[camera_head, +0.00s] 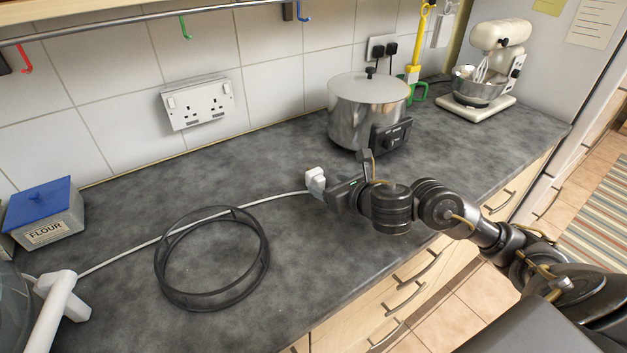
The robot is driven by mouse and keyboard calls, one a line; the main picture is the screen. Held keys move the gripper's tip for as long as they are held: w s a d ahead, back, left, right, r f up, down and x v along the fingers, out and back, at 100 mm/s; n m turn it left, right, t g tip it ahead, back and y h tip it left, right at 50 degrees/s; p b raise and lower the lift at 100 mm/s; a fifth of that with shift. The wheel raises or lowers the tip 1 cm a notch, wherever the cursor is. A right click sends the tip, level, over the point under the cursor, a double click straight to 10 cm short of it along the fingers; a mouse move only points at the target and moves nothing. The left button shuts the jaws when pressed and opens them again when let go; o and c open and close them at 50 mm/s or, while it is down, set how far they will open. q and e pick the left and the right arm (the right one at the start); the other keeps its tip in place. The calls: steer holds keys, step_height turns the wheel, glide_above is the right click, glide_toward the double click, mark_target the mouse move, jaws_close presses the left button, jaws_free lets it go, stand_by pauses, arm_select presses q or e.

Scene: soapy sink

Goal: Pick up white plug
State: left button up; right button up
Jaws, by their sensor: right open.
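The white plug (316,180) is on the grey worktop near the middle of the view, at the end of a white cable. My right gripper (345,178) is just right of the plug, low over the worktop. Its jaws are open, with one finger standing out to the upper right and the other close beside the plug. Whether that finger touches the plug cannot be told. My left gripper is not in view.
The cable (277,199) runs left, passing a black wire ring (160,274), towards a white appliance (55,310). A steel pot cooker (352,112) stands behind my right gripper. A double wall socket (198,103), a flour tin (43,211) and a stand mixer (499,45) are farther off.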

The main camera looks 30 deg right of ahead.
mark_target(322, 182)
steer(key=shift+w, duration=0.1)
steer(key=x, duration=0.2)
steer(key=b+x, duration=0.1)
steer(key=x, duration=0.1)
steer(key=shift+w+a+f, duration=0.2)
steer(key=shift+f, duration=0.15)
steer(key=shift+w, duration=0.25)
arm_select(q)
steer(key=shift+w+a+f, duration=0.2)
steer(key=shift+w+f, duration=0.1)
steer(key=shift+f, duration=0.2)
arm_select(e)
steer(key=shift+c, duration=0.2)
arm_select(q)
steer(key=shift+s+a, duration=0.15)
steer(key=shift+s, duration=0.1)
arm_select(e)
steer(key=c, duration=1)
steer(key=shift+c, duration=0.2)
